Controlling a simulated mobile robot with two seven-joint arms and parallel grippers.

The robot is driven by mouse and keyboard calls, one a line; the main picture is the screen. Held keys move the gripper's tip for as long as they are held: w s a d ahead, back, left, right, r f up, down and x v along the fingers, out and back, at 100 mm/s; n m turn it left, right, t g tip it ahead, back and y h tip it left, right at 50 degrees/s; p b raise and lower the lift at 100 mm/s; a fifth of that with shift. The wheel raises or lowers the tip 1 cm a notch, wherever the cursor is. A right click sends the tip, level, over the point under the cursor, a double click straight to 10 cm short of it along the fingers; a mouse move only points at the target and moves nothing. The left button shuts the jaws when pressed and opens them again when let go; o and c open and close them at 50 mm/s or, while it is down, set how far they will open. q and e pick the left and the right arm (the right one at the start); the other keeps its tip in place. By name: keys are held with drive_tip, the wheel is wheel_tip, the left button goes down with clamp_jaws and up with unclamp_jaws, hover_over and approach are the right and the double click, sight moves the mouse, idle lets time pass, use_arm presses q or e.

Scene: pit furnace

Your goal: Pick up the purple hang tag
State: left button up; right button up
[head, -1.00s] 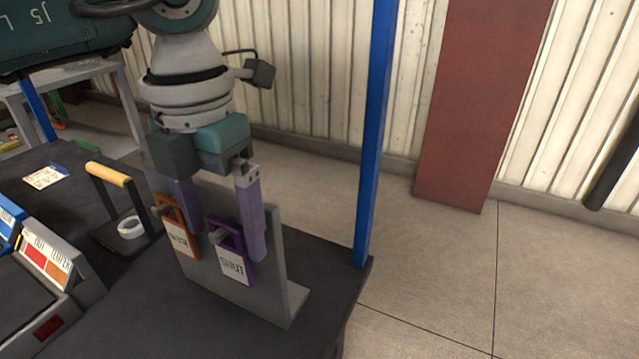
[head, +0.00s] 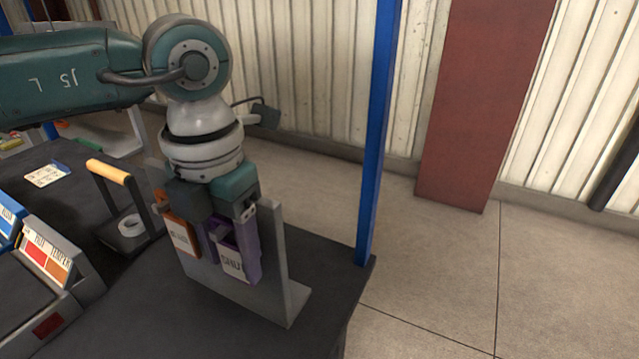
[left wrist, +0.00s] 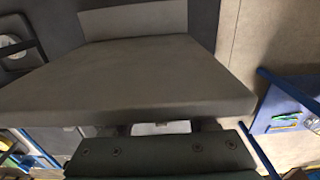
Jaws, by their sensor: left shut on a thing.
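The purple hang tag (head: 232,262) has a white label with dark lettering and is in front of the upright grey board (head: 272,262) in the head view. I cannot tell whether the tag still hangs on the peg. In the left wrist view the grey board (left wrist: 130,75) fills the middle, and the tag cannot be clearly made out. My right gripper is not in view.
An orange hang tag (head: 183,238) is close on the left on the same board. A carrier with a yellow handle (head: 108,172) and a white ring (head: 131,226) stand further left. A blue post (head: 377,140) rises at the dark table's right corner.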

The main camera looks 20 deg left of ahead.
use_arm(q)
clamp_jaws()
drive_tip(key=shift+r, duration=0.1)
